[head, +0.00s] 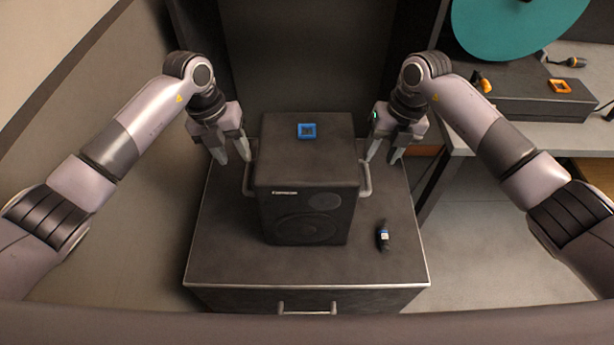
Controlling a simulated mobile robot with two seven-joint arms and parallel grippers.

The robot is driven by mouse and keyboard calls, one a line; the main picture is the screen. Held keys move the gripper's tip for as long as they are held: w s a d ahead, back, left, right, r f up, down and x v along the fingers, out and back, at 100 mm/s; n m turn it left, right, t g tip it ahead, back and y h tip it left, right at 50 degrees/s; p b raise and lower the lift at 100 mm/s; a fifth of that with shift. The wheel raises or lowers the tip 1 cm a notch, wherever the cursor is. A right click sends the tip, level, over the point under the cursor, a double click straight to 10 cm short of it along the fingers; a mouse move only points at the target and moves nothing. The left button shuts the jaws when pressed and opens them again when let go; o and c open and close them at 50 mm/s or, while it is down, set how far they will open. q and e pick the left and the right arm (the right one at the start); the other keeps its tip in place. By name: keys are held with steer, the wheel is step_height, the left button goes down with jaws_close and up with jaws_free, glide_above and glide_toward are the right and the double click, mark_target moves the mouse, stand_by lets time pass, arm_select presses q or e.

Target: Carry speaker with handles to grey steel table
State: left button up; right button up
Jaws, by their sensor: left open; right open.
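The black speaker (305,172) stands upright on a dark drawer cabinet (220,255) in the middle of the head view. It has a pale bar handle on its left side (248,180) and another on its right side (366,180). My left gripper (234,160) is open at the left handle's upper end. My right gripper (380,160) is open at the right handle's upper end. I cannot tell whether the fingers touch the handles. A grey steel table (455,142) stands at the right, partly hidden by my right arm.
A small blue square part (307,130) lies on top of the speaker. A small black bottle-like item (383,236) lies on the cabinet, right of the speaker. On the grey table are a dark box (530,108), a teal disc (515,25) and orange parts (559,87).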

mark_target(247, 176)
arm_select(q)
steer(key=shift+s, duration=0.1)
steer(key=shift+d+f, duration=0.2)
steer(key=shift+f, duration=0.95)
steer(key=shift+d+f, duration=0.25)
steer(key=shift+f, duration=0.95)
steer(key=shift+d+f, duration=0.2)
steer(key=shift+f, duration=0.95)
arm_select(e)
steer(key=shift+a+f, duration=0.2)
steer(key=shift+f, duration=0.95)
steer(key=shift+a+f, duration=0.25)
steer(key=shift+f, duration=0.95)
steer(key=shift+a+f, duration=0.2)
steer(key=shift+f, duration=0.95)
arm_select(q)
jaws_close()
arm_select(e)
jaws_close()
arm_select(q)
steer(key=shift+w+r, duration=0.25)
arm_select(e)
steer(key=shift+w+r, duration=0.15)
steer(key=shift+r, duration=0.1)
